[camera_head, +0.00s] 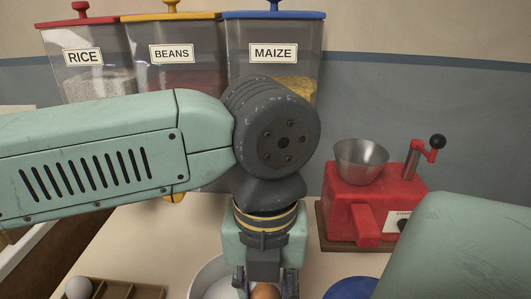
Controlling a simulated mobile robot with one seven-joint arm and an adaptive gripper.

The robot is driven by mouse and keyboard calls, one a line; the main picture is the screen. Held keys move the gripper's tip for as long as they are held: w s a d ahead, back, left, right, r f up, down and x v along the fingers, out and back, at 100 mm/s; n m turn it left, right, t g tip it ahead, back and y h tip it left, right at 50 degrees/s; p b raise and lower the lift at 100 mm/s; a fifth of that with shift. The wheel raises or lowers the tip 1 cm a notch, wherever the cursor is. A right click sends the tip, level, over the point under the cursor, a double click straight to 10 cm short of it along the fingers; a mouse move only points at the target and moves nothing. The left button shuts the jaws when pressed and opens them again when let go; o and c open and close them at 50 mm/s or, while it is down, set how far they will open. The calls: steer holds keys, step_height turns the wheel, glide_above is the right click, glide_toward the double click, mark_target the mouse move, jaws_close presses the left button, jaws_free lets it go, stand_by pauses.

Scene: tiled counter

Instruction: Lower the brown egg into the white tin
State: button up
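My gripper (266,289) points down at the bottom edge of the camera_head view, with its fingertips cut off by the frame. The brown egg (265,292) shows between its two fingers, which look closed on its sides. Only the egg's upper part is visible. The white tin (207,276) is a round open vessel behind and left of the gripper. Its near side is out of frame. The egg overlaps the tin's right part in the picture; I cannot tell its height relative to the rim.
A wooden compartment tray (148,291) with a white egg (78,287) is at lower left. A blue round vessel (350,289) stands right of the gripper. A red grinder (360,205) with a metal hopper is at right. Labelled dispensers (172,65) line the back.

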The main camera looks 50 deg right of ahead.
mark_target(267, 286)
steer(key=shift+f+b, duration=1.55)
steer(key=shift+f, duration=0.4)
steer(key=shift+f, duration=0.1)
steer(key=o, duration=0.8)
step_height(267, 286, up, 11)
steer(key=shift+f, duration=0.2)
steer(key=shift+r, duration=0.75)
